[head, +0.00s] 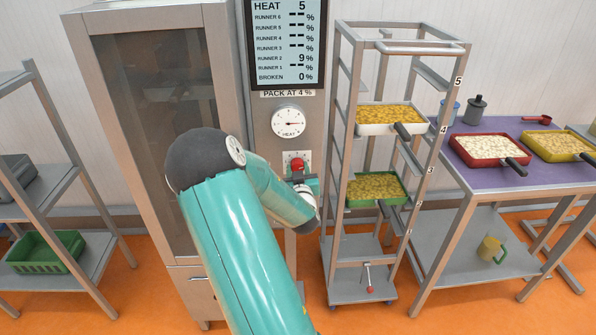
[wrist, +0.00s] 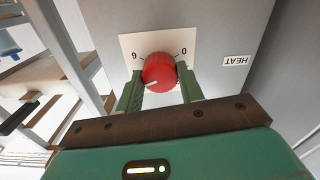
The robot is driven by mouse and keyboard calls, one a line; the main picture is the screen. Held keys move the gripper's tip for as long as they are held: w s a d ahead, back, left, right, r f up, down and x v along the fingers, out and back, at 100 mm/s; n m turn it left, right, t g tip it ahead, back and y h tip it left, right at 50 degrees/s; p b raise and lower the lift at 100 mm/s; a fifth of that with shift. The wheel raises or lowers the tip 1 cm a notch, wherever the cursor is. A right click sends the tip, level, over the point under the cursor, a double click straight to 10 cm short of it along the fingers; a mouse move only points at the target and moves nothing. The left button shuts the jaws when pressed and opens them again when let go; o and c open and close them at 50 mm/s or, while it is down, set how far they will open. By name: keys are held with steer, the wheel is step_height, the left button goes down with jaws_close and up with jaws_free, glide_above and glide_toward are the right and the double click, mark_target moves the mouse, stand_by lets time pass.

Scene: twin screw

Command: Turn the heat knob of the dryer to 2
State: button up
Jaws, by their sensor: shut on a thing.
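The red heat knob (head: 297,164) is on the dryer's grey panel, below a round HEAT dial (head: 288,122). In the wrist view the knob (wrist: 159,70) sits on a white plate marked 0 and another digit, likely 6. Its white pointer line aims to the lower left in that view. My gripper (wrist: 161,88) has its green fingers on either side of the knob and is shut on it. The gripper (head: 301,178) shows only partly in the head view, behind my arm. The dryer's display (head: 287,45) reads HEAT 5, runner 2 at 9 %, broken 0 %.
A wheeled rack (head: 343,150) stands right of the panel with a white tray (head: 362,128) and a green tray (head: 352,204) of yellowish pieces. A purple-topped table (head: 462,172) with more trays stands further right. A shelf with a green crate (head: 45,258) is at left.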

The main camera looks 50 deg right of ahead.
steer(key=n, duration=2.2)
steer(key=shift+d+r, duration=0.1)
stand_by(0.4)
steer(key=o, duration=1)
steer(key=shift+s+a, duration=0.1)
steer(key=shift+a, duration=0.1)
